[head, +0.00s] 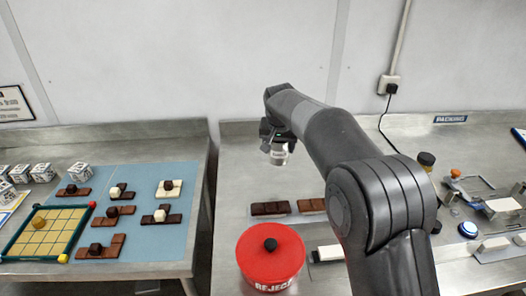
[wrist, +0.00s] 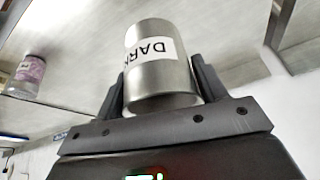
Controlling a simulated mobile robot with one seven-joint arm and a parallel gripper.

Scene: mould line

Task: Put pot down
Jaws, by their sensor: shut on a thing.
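The pot is a small metal cylinder with a white label; it hangs under my gripper in the head view (head: 279,157). In the wrist view the pot (wrist: 160,75) fills the middle, its label reading "DARK". My gripper (wrist: 160,85) is shut on the pot, one dark finger on each side. In the head view my gripper (head: 272,136) is small and partly hidden by my arm, over the back of the right metal table (head: 235,175). How far the pot is above the table I cannot tell.
Two chocolate bars, one dark (head: 270,209) and one lighter (head: 311,206), lie in front of the pot. A purple-labelled jar (wrist: 28,75) shows in the wrist view. The table's back left is clear; a gap separates the left table.

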